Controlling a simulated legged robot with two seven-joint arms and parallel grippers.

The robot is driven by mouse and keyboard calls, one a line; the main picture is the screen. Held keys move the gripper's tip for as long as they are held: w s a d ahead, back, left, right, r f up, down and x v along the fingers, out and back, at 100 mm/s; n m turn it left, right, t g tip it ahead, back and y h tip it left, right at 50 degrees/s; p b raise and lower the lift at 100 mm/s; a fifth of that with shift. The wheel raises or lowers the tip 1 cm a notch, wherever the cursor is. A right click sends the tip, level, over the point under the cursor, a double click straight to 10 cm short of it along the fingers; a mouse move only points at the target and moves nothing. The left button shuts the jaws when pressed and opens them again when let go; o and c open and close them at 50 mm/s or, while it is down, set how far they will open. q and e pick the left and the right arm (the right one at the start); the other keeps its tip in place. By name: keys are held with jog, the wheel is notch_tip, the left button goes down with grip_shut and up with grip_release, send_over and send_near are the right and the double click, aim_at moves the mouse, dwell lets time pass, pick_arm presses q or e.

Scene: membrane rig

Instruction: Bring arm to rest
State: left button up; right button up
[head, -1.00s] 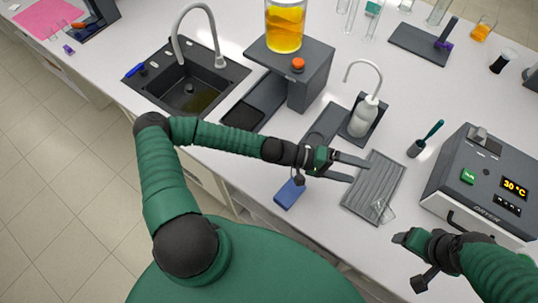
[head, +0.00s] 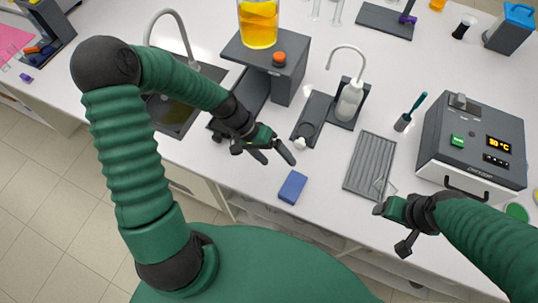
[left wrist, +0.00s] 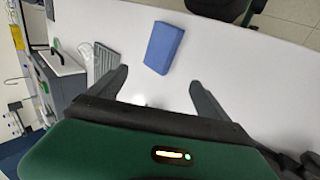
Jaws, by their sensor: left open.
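My left gripper (head: 278,161) is open and empty in the head view, above the white counter near its front edge, between the sink and the grooved grey tray. Its two spread fingers also show in the left wrist view (left wrist: 158,82), with nothing between them. A blue block (head: 293,187) lies on the counter just in front of that gripper, apart from it; it also shows in the left wrist view (left wrist: 163,47). My right gripper (head: 380,209) is low at the right, by the tray's near end; its jaw gap is not clear.
The grooved grey tray (head: 370,162) lies right of the left gripper. A dryer box (head: 473,140) stands farther right. A white bottle with a curved spout (head: 349,100) and a grey stand with an orange knob (head: 265,62) stand behind. The sink (head: 172,115) is at the left.

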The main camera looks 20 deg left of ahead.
pick_arm(q)
jog(key=s+a+r+t+y+b, duration=0.2)
jog(key=s+a+r+y+b, duration=0.1)
jog(key=s+y, duration=0.3)
jog(key=shift+s+a+r+y+b, duration=0.15)
jog(key=shift+s+a+y+b, duration=0.15)
jog(key=shift+y+b, duration=0.5)
pick_arm(e)
jog(key=f, duration=0.2)
jog(key=d+f, duration=0.1)
jog(key=f, duration=0.2)
jog(key=shift+s+r, duration=0.1)
